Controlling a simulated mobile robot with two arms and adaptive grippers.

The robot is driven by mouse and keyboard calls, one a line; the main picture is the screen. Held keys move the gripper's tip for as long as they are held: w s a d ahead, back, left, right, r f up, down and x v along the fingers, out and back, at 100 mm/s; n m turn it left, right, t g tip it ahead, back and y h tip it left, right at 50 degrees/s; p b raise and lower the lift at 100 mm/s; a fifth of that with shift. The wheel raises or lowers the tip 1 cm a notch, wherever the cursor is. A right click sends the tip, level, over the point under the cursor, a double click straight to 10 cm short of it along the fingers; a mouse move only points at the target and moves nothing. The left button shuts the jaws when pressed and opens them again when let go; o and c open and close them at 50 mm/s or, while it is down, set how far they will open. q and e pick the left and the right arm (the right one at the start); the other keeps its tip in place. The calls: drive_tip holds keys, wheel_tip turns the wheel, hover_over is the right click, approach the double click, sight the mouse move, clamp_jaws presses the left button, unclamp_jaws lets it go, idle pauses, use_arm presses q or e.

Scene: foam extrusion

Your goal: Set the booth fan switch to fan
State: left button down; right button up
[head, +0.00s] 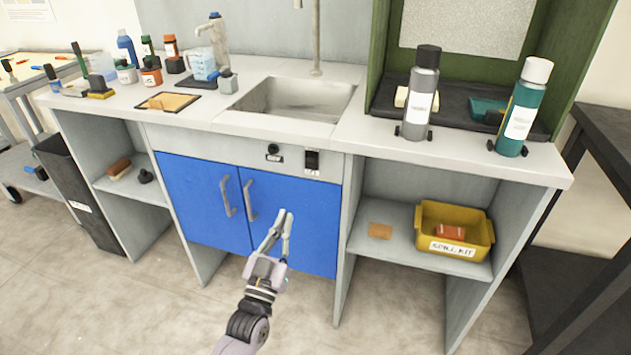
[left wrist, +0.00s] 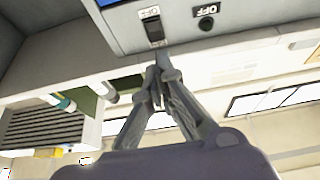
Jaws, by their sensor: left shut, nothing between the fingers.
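A black switch (head: 311,160) sits on the grey panel (head: 215,146) under the sink's front edge. A round black knob (head: 273,148) with a small label is left of it. In the left wrist view, the switch (left wrist: 154,30) and the knob (left wrist: 206,23) show upside down, each by a label that seems to read OFF. I cannot read which one is the fan's. My left gripper (head: 287,213) is shut and empty, in front of the blue doors and below the switch in the head view. Its fingertips (left wrist: 160,62) point towards the switch in the wrist view. My right gripper is out of view.
Blue cabinet doors (head: 205,198) with two grey handles are below the panel. The sink (head: 295,98) is above. Two bottles, grey (head: 421,95) and teal (head: 522,110), stand near the counter's right front edge. A yellow bin (head: 455,232) sits on the lower right shelf.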

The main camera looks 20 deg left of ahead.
use_arm(q)
drive_tip(key=shift+r, duration=0.4)
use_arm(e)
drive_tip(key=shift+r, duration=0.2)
use_arm(q)
drive_tip(key=shift+a, duration=0.1)
approach(305, 157)
drive_tip(key=w, duration=0.1)
drive_tip(key=b+x, duration=0.1)
drive_tip(key=x, duration=0.4)
drive_tip(key=shift+w+r, duration=0.2)
drive_tip(key=shift+w, duration=0.05)
drive_tip(key=shift+w+r, duration=0.15)
drive_tip(key=shift+w, duration=0.15)
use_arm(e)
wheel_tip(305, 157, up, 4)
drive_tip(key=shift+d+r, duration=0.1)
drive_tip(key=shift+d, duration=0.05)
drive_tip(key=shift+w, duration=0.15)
